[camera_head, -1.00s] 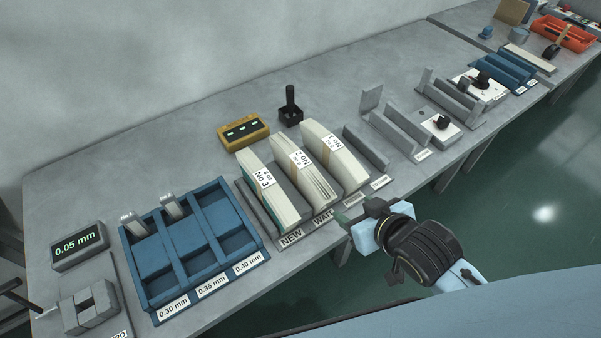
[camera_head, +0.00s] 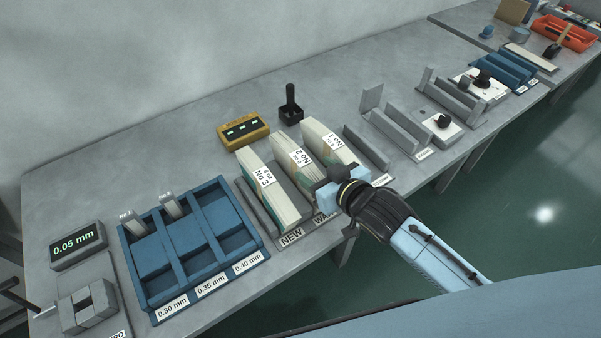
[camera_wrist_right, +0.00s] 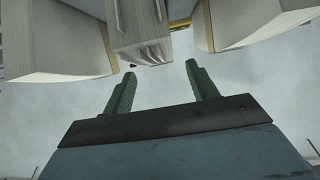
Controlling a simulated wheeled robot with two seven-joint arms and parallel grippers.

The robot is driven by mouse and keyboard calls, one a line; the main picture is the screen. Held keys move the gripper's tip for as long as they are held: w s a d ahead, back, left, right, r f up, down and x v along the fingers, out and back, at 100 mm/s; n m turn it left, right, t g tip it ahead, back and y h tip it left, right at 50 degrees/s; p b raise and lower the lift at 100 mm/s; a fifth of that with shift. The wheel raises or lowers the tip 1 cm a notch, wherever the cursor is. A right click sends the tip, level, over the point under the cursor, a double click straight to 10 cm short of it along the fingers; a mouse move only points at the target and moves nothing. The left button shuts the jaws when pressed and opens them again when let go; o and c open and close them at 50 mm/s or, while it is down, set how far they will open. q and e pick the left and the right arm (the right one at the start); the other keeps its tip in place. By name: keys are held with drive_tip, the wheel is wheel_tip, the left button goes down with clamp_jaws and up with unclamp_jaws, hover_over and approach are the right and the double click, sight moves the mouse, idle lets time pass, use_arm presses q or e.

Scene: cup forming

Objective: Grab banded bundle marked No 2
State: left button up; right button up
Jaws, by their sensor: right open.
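The bundle marked No 2 (camera_head: 291,150) is a thick white stack with a tan band, standing between the No 3 bundle (camera_head: 262,180) and the No 1 bundle (camera_head: 331,142). My right gripper (camera_head: 318,190) is at the front end of the No 2 bundle and hides part of its lower front. In the right wrist view the gripper (camera_wrist_right: 160,68) is open and empty, its two green fingers pointing toward the middle bundle (camera_wrist_right: 140,25). That bundle sits left of the midline between the fingertips, with a small gap apparent.
The bundles stand in a grey rack (camera_head: 254,213) with NEW and WAIT labels. A blue compartment tray (camera_head: 190,250) is to the left. A yellow box (camera_head: 243,131) and a black holder (camera_head: 290,108) stand behind. Neighbouring bundles flank the fingers closely.

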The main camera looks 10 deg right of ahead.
sight(307, 166)
drive_tip(key=x, duration=0.5)
drive_tip(key=shift+s+f+b, duration=0.1)
drive_tip(key=shift+f+b, duration=0.15)
drive_tip(key=shift+b, duration=0.05)
clamp_jaws()
drive_tip(key=shift+r, duration=0.1)
